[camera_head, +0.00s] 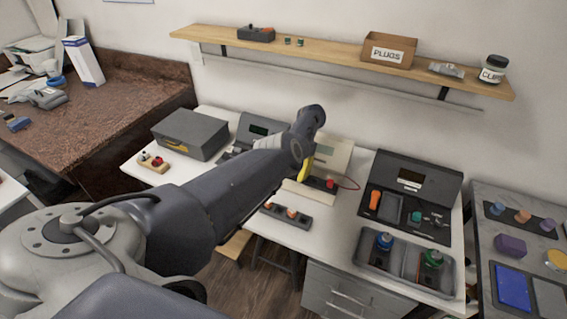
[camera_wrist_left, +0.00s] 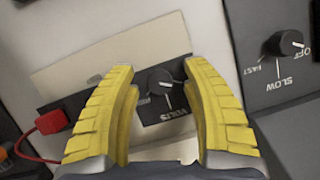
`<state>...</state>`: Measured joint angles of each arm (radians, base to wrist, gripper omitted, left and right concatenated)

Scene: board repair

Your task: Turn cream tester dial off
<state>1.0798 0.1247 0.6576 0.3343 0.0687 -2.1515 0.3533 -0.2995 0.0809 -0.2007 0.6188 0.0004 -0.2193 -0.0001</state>
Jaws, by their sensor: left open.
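The cream tester (camera_head: 337,153) stands on the white bench in the head view, partly hidden behind my left arm. Its cream casing (camera_wrist_left: 112,62) and dark lower panel also show in the left wrist view. A black round dial (camera_wrist_left: 160,82) sits on that panel, with an upside-down label that seems to read VOLTS below it. The dial's exact setting is hard to read. My left gripper (camera_wrist_left: 160,72) is open, its yellow fingers on either side of the dial, with gaps visible. In the head view, a yellow finger of the left gripper (camera_head: 305,168) shows at the tester. My right gripper is out of view.
A red plug (camera_wrist_left: 50,122) with a red cable is at the panel's left in the wrist view. A dark device with another dial (camera_wrist_left: 284,45), marked OFF, FAST and SLOW, is close on the right. A grey toolbox (camera_head: 190,135) stands left on the bench.

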